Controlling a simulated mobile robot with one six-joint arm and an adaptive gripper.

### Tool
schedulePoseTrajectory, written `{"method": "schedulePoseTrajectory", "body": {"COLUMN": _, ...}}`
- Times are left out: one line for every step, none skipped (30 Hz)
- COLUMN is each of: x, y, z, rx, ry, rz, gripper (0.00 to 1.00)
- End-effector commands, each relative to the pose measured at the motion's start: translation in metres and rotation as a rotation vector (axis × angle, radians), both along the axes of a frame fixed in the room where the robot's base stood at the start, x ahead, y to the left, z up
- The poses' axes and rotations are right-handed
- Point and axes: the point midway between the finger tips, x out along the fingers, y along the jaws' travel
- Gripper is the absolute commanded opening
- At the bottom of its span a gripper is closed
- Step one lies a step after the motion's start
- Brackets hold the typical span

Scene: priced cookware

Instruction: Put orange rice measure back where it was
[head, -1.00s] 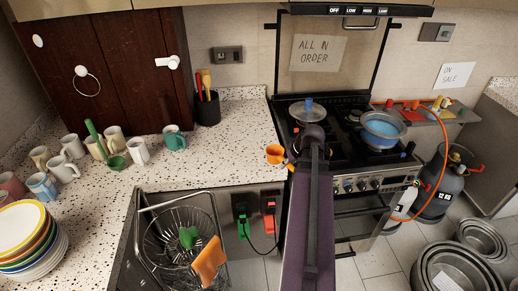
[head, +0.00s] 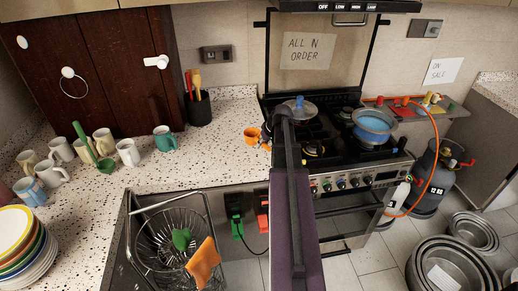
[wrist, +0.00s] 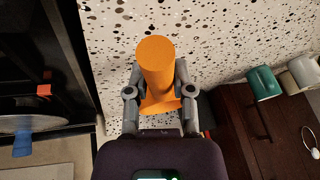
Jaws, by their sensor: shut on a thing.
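The orange rice measure (head: 252,135) is a small orange cup at the right end of the speckled counter, beside the stove. In the wrist view the orange rice measure (wrist: 156,62) is between the two grey fingers of my gripper (wrist: 159,88), which is shut on it. In the head view my gripper (head: 265,145) is mostly hidden behind my arm. I cannot tell whether the measure touches the counter (head: 222,152) or hangs just above it.
The stove (head: 325,135) carries a blue-filled pot (head: 374,127) and a lidded pan (head: 300,108). A utensil holder (head: 199,108), a teal mug (head: 164,139) and several pale mugs stand on the counter. A wire basket (head: 168,235) is in front. Counter left of the measure is clear.

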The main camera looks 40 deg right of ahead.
Motion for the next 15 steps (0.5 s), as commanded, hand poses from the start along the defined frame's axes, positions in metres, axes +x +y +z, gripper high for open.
{"method": "schedulePoseTrajectory", "body": {"x": 0.001, "y": 0.0, "z": 0.0, "rx": 0.0, "ry": 0.0, "rz": 0.0, "gripper": 0.0}}
{"method": "schedulePoseTrajectory", "body": {"x": 0.001, "y": 0.0, "z": 0.0, "rx": 0.0, "ry": 0.0, "rz": 0.0, "gripper": 0.0}}
{"method": "schedulePoseTrajectory", "body": {"x": 0.001, "y": 0.0, "z": 0.0, "rx": 0.0, "ry": 0.0, "rz": 0.0, "gripper": 0.0}}
{"method": "schedulePoseTrajectory", "body": {"x": 0.001, "y": 0.0, "z": 0.0, "rx": 0.0, "ry": 0.0, "rz": 0.0, "gripper": 0.0}}
{"method": "schedulePoseTrajectory", "body": {"x": 0.0, "y": 0.0, "z": 0.0, "rx": 0.0, "ry": 0.0, "rz": 0.0, "gripper": 0.0}}
{"method": "schedulePoseTrajectory", "body": {"x": 0.0, "y": 0.0, "z": 0.0, "rx": 0.0, "ry": 0.0, "rz": 0.0, "gripper": 0.0}}
{"method": "schedulePoseTrajectory", "body": {"x": 0.0, "y": 0.0, "z": 0.0, "rx": 0.0, "ry": 0.0, "rz": 0.0, "gripper": 0.0}}
{"method": "schedulePoseTrajectory", "body": {"x": 0.0, "y": 0.0, "z": 0.0, "rx": 0.0, "ry": 0.0, "rz": 0.0, "gripper": 0.0}}
{"method": "schedulePoseTrajectory", "body": {"x": 0.001, "y": 0.0, "z": 0.0, "rx": 0.0, "ry": 0.0, "rz": 0.0, "gripper": 0.0}}
{"method": "schedulePoseTrajectory", "body": {"x": 0.001, "y": 0.0, "z": 0.0, "rx": 0.0, "ry": 0.0, "rz": 0.0, "gripper": 0.0}}
{"method": "schedulePoseTrajectory", "body": {"x": 0.002, "y": 0.0, "z": 0.0, "rx": 0.0, "ry": 0.0, "rz": 0.0, "gripper": 0.0}}
{"method": "schedulePoseTrajectory", "body": {"x": 0.004, "y": -0.001, "z": 0.0, "rx": 0.0, "ry": 0.0, "rz": 0.001, "gripper": 0.0}}
{"method": "schedulePoseTrajectory", "body": {"x": 0.005, "y": -0.001, "z": -0.001, "rx": 0.0, "ry": 0.0, "rz": 0.001, "gripper": 0.0}}
{"method": "schedulePoseTrajectory", "body": {"x": 0.008, "y": -0.002, "z": -0.001, "rx": 0.0, "ry": 0.0, "rz": 0.001, "gripper": 0.0}}
{"method": "schedulePoseTrajectory", "body": {"x": 0.011, "y": -0.003, "z": -0.001, "rx": 0.0, "ry": 0.0, "rz": 0.001, "gripper": 0.0}}
